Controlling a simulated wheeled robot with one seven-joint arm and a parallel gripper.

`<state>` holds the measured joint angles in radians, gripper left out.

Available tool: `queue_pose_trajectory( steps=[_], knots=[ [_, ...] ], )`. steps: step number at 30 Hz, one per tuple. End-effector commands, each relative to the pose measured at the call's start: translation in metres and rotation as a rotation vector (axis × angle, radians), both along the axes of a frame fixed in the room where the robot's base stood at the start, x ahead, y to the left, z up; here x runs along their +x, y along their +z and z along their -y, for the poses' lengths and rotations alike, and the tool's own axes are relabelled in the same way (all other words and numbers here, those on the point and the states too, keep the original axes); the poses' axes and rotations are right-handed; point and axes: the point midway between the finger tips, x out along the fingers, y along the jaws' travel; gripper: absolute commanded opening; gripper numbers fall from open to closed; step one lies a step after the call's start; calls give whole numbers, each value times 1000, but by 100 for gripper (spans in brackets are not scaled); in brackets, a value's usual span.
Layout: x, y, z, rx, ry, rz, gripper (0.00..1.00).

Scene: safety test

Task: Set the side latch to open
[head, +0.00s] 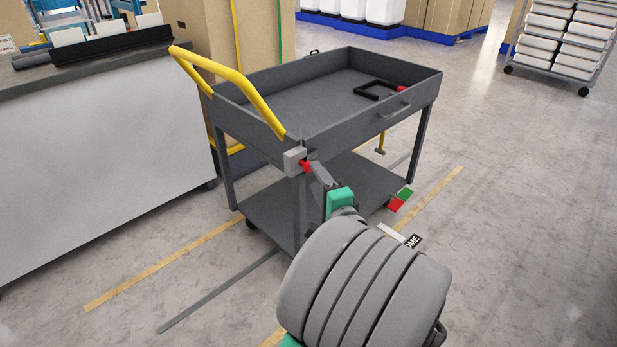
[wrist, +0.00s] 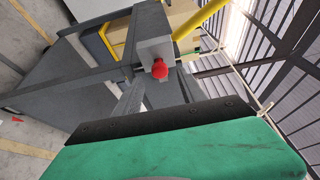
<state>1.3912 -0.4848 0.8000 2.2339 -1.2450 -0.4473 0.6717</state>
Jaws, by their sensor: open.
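The side latch (head: 294,160) is a light grey block with a red knob (head: 305,167), on the near corner post of the grey cart (head: 262,128), just below the yellow handle. The latch block also shows in the wrist view (wrist: 154,50), with the red knob (wrist: 159,70) facing my camera. My gripper (head: 318,172) is open, with its dark fingers reaching up to the knob. In the head view the fingertips overlap the knob's right edge; I cannot tell whether they touch it. In the wrist view the green and black gripper body hides the lower part.
The cart's yellow handle (head: 226,75) slopes above the latch. A black frame with a red part (head: 379,89) lies in the top tray. A red and green marker (head: 400,199) is at the lower shelf's right. A grey counter (head: 95,165) stands left.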

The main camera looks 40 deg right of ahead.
Motion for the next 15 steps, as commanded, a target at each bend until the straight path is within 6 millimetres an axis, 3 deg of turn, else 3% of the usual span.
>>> queue_pose_trajectory(
  steps=[7, 15],
  knots=[
    [44, -1, 14, -3, 6, -3, 48],
    [55, 0, 20, -3, 1, -2, 48]
  ],
)
